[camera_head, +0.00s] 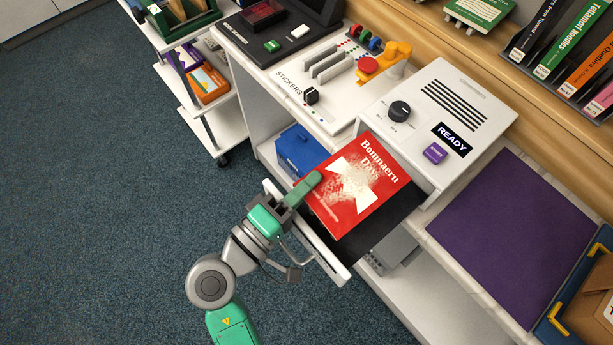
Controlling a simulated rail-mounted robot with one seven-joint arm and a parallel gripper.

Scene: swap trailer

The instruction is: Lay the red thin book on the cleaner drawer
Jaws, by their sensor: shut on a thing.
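The red thin book (352,208), titled "Bomnaeru Days", lies roughly flat, cover up, over the open cleaner drawer. The drawer has a dark bed (385,232) and a white front edge (325,260). It sticks out below the white cleaner unit (455,110), which shows "READY". My gripper (312,184) is shut on the book's left edge, with one green finger on top of the cover. The other finger is hidden. I cannot tell whether the book touches the drawer bed or is just above it.
A blue box (300,150) sits on the shelf left of the drawer. The stickers machine (335,75) stands on the counter behind. A purple mat (515,225) lies right of the cleaner. A white cart (215,120) stands at the upper left. The carpet on the left is clear.

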